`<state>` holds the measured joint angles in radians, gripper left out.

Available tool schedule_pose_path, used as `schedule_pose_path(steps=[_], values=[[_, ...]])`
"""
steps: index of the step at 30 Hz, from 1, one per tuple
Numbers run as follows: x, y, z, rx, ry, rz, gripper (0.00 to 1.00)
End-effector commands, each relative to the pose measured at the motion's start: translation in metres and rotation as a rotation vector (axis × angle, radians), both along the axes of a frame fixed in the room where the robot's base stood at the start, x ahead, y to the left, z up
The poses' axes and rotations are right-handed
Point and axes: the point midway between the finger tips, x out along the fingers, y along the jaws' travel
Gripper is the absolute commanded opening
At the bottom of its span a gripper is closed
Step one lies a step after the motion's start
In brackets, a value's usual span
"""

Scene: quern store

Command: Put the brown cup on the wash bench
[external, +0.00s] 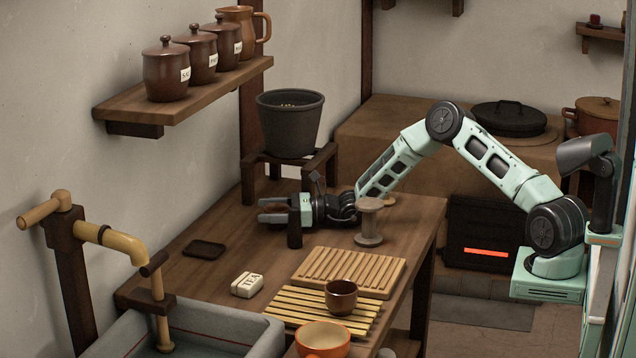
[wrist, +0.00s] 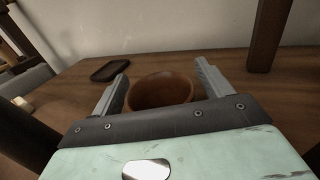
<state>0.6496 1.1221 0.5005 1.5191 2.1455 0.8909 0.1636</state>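I cannot make out this cup in the external view. Another, dark brown cup (external: 341,297) stands upright on the light slatted rack (external: 290,306), well away from my gripper.
The stand (external: 330,160) holding a dark pot (external: 290,122) has legs close around my gripper. A wooden spool (external: 369,222), TEA box (external: 247,285), dark tray (external: 204,250), second slatted board (external: 350,270), orange bowl (external: 323,338) and sink (external: 220,335) are nearby.

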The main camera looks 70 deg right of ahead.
Motion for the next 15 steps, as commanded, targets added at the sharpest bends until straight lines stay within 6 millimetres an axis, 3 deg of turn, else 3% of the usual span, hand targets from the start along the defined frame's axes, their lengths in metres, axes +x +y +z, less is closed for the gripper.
schedule_pose_path(steps=[10,15], values=[[0.000,0.000,0.005,-0.001,0.000,0.000,0.81],[-0.019,-0.009,0.004,-0.001,0.002,-0.002,0.81]])
